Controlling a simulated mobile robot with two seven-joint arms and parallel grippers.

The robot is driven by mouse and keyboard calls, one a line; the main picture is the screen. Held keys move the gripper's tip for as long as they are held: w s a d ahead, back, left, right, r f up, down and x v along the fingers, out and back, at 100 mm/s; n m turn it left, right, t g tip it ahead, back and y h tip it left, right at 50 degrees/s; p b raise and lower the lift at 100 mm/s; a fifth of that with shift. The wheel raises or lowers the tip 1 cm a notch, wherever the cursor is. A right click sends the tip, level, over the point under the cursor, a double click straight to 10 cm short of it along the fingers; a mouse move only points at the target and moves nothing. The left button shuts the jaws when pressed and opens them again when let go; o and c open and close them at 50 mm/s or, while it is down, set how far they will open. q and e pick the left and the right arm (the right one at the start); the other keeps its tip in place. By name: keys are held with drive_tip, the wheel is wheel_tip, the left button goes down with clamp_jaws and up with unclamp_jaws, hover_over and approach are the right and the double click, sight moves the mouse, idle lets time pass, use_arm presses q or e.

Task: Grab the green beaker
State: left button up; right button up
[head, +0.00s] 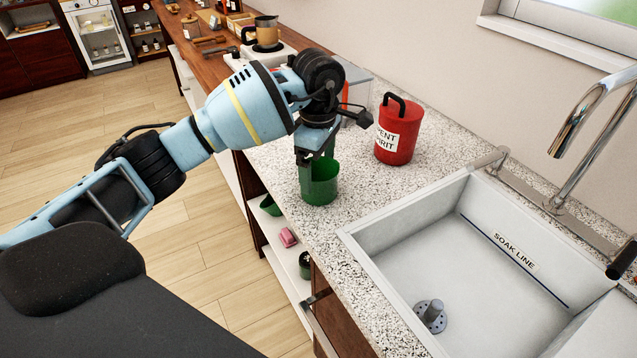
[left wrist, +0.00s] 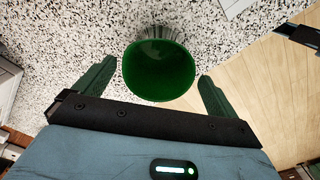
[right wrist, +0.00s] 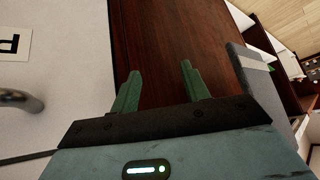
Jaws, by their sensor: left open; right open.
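The green beaker (head: 319,188) stands upright on the speckled counter, near its front edge and left of the sink. My left gripper (head: 318,160) is above it, pointing down and open, its green fingers partly overlapping the beaker's rim in the head view. In the left wrist view the beaker (left wrist: 160,75) shows between the two spread fingers (left wrist: 156,69), with visible gaps on both sides. My right gripper (right wrist: 160,68) is open and empty in the right wrist view, over a dark wooden panel; the head view does not show it.
A red can (head: 396,133) with a partly hidden label stands behind and right of the beaker. The white sink (head: 352,240) and its tap (head: 575,150) are to the right. Below the counter edge, a shelf holds a pink item (head: 288,238) and green containers.

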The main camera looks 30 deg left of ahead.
sight(320, 177)
use_arm(q)
drive_tip(key=shift+w+d+f, duration=0.1)
drive_tip(key=shift+d+f, duration=0.05)
drive_tip(key=shift+f, duration=1.75)
drive_tip(key=shift+c, duration=0.5)
drive_tip(key=c, duration=1.1)
drive_tip(key=shift+r, duration=0.1)
drive_tip(key=shift+r, duration=0.45)
wheel_tip(320, 177, up, 2)
drive_tip(key=shift+r, duration=0.25)
drive_tip(key=s+d, duration=0.1)
drive_tip(key=s, duration=0.4)
drive_tip(key=s+d+r, duration=0.1)
drive_tip(key=s+d, duration=0.1)
drive_tip(key=s, duration=0.3)
drive_tip(key=s+d, duration=0.1)
drive_tip(key=s, duration=0.4)
drive_tip(key=shift+s+d+r, duration=0.15)
drive_tip(key=shift+s+r, duration=0.05)
